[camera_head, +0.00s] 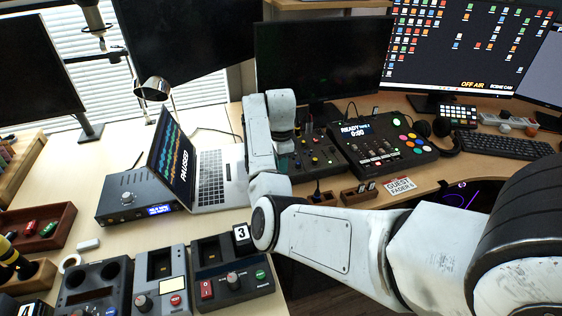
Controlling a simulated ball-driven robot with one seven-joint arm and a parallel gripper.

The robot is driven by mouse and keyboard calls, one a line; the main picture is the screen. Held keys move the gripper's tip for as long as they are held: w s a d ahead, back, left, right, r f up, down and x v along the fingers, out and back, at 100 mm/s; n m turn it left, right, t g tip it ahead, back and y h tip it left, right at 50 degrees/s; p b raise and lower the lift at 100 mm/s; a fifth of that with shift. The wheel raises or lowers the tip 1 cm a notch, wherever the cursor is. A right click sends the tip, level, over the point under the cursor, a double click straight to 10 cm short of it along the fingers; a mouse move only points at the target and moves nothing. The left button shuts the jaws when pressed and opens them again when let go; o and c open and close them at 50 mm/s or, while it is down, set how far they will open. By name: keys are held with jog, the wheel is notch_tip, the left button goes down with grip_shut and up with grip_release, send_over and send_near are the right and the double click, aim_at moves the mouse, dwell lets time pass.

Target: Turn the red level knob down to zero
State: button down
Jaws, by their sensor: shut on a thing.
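A small dark mixer (318,156) with several coloured knobs stands at the middle of the desk, in front of a dark monitor. My gripper (284,146) points down at the mixer's left side. Its fingertips are mostly hidden by my own wrist and arm. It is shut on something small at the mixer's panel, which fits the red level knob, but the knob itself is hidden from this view. I cannot read the knob's setting.
A larger console (384,146) with coloured buttons and a small display stands right of the mixer. A laptop (213,178) and an audio box (136,197) stand to the left. Several devices (230,277) line the front left edge. A card (398,186) lies at the desk's front edge.

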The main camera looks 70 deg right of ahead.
jog(key=n+p, duration=0.3)
jog(key=shift+r, duration=0.25)
jog(key=n+p, duration=0.3)
jog(key=n, duration=0.1)
jog(key=shift+n, duration=0.4)
jog(key=n+p, duration=0.2)
jog(key=n, duration=0.2)
jog(key=shift+f+p, duration=0.1)
jog(key=shift+p, duration=0.3)
jog(key=n+p, duration=0.1)
jog(key=n, duration=0.3)
jog(key=n+p, duration=0.1)
jog(key=n, duration=0.3)
jog(key=shift+n+p, duration=0.3)
jog(key=shift+p, duration=0.05)
jog(key=n, duration=0.3)
jog(key=shift+n+p, duration=0.3)
jog(key=shift+p, duration=0.1)
jog(key=n, duration=0.3)
jog(key=shift+n+p, duration=0.3)
jog(key=shift+p, duration=0.05)
jog(key=shift+n, duration=1.9)
jog(key=shift+w+f+n, duration=0.1)
jog(key=shift+n, duration=0.2)
